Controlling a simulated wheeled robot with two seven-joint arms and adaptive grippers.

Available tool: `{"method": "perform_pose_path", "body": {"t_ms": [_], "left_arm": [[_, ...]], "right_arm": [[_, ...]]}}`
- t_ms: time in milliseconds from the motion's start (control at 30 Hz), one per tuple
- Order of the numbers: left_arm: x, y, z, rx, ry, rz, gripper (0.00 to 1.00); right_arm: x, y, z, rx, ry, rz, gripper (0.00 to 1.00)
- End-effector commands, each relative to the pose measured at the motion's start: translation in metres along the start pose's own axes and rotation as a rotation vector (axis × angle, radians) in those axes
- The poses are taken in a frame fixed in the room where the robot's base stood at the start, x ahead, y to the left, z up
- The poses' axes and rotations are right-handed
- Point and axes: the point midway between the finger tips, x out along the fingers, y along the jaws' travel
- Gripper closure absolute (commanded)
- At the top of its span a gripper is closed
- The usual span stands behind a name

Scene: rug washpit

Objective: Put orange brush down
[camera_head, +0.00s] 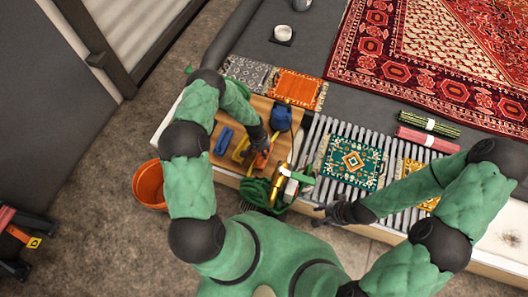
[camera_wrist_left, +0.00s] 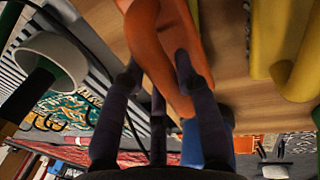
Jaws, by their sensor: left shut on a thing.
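The orange brush (camera_head: 261,160) is in my left gripper (camera_head: 262,146), over the wooden board (camera_head: 258,104). In the left wrist view the dark fingers of my left gripper (camera_wrist_left: 158,85) close around the orange brush (camera_wrist_left: 163,45), with the wood just behind it. Whether the brush touches the board I cannot tell. My right gripper (camera_head: 326,213) is empty, its fingers apart, in front of the slatted rack's near edge.
A blue brush (camera_head: 223,141) and a yellow brush (camera_head: 241,149) lie on the board beside the orange one. A blue item (camera_head: 281,118) stands to the right. A green coiled hose (camera_head: 258,193) lies at the near edge. Small rugs (camera_head: 352,161) cover the slats. An orange bucket (camera_head: 149,186) stands on the floor.

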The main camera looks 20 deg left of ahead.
Motion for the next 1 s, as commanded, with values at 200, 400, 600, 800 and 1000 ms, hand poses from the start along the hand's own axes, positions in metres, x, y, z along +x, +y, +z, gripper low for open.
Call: {"method": "perform_pose_path", "body": {"t_ms": [200,400,600,800,1000], "left_arm": [[0.003,0.0,0.001,0.001,-0.001,0.0,0.52],[0.003,0.0,0.001,0.001,-0.001,0.0,0.46],[0.001,0.0,0.0,0.001,0.0,0.0,0.46],[-0.024,0.001,-0.001,0.001,0.002,-0.001,0.46],[-0.066,0.001,0.0,0.0,0.001,-0.001,0.46]], "right_arm": [[0.0,0.0,0.0,0.0,0.0,0.0,0.6],[0.0,0.0,0.0,0.0,0.0,0.0,0.6],[0.0,0.0,0.0,0.0,0.0,0.0,0.6],[-0.011,-0.004,0.0,0.0,0.0,0.0,0.6],[-0.028,-0.01,0.001,0.0,0.0,0.0,0.6]]}}
